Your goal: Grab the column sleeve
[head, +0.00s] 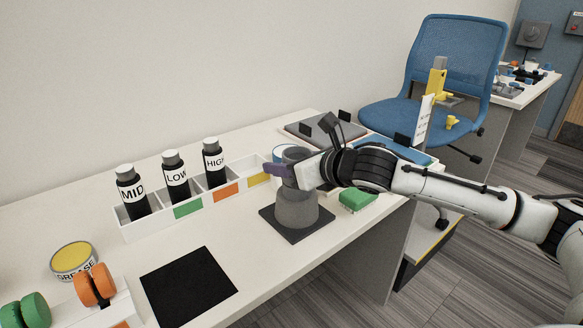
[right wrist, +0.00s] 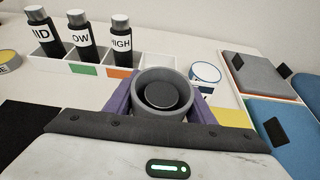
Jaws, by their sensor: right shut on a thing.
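The column sleeve (right wrist: 178,77) is a grey, round, open-topped ring in the right wrist view. A darker round post top shows inside it. In the head view the grey sleeve (head: 296,154) rises above a wider grey lower body (head: 296,208), which stands on a dark square plate (head: 276,228). My right gripper (head: 287,172) reaches in from the right. Its purple fingers are shut on the sleeve, one on each side in the right wrist view (right wrist: 163,103). The sleeve looks upright. The gripper hides where it meets the lower body. My left gripper is not in view.
A white bin row (head: 152,225) with black bottles labelled MID, LOW and HIGH stands behind to the left. A green block (head: 357,200) lies close to the right of the plate. A black mat (head: 188,287), grease tin (head: 72,259) and blue tray (head: 402,148) are on the table.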

